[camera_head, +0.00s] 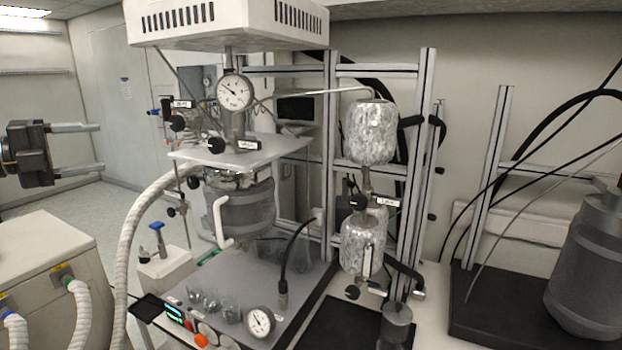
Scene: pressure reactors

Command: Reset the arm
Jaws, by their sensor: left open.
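My left gripper (88,149) comes in from the left edge, black with two grey fingers that stand apart. It is open with nothing between the fingers. It hangs in free air to the left of the reactor stand and touches nothing. My right gripper is not in view. The pressure reactor (238,208) stands in the middle under a white plate (240,149), with a round dial gauge (234,92) above it.
A white box (228,26) overhangs the reactor. Foil-wrapped vessels (370,132) hang on the metal frame (331,150). A white hose (128,240) curves between gripper and reactor. A beige cabinet (40,250) stands lower left. A grey vessel (590,265) stands at right.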

